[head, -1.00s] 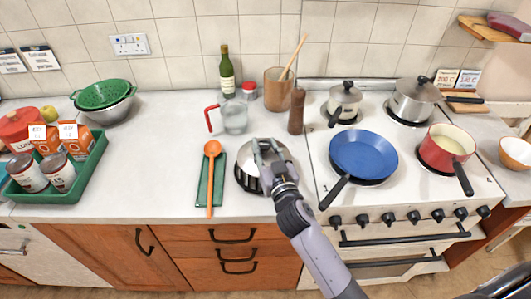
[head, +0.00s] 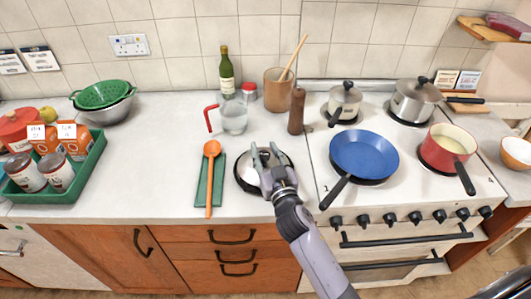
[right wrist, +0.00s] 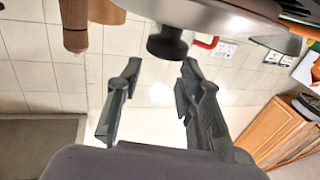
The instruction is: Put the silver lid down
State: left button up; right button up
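The silver lid (head: 249,173) sits low at the front of the counter, over a dark round stand or trivet (head: 240,184) whose edge shows around it. In the right wrist view the lid's shiny underside edge (right wrist: 215,18) and its black knob (right wrist: 167,43) show at the top. My right gripper (head: 266,153) is over the lid. Its fingers are spread apart in the right wrist view (right wrist: 158,85), with a gap to the knob and nothing between them. My left gripper is not in view.
A green spoon rest (head: 218,178) with an orange spoon (head: 210,170) lies just left of the lid. A glass jug (head: 234,118) and a pepper mill (head: 297,110) stand behind. The stove's blue pan (head: 364,155) is to the right.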

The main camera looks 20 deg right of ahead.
jog(key=o, duration=0.3)
jog(key=shift+s+f, duration=0.15)
jog(key=shift+f, duration=0.7)
jog(key=shift+r+p, duration=0.6)
jog(key=s+b, duration=0.2)
jog(key=s, duration=0.8)
jog(key=shift+s+a+r+b, duration=0.1)
jog(key=shift+s+r+b, duration=0.05)
jog(key=shift+s+b, duration=0.2)
jog(key=shift+s+r, duration=0.2)
jog(key=shift+s, duration=0.25)
jog(key=shift+f, duration=0.1)
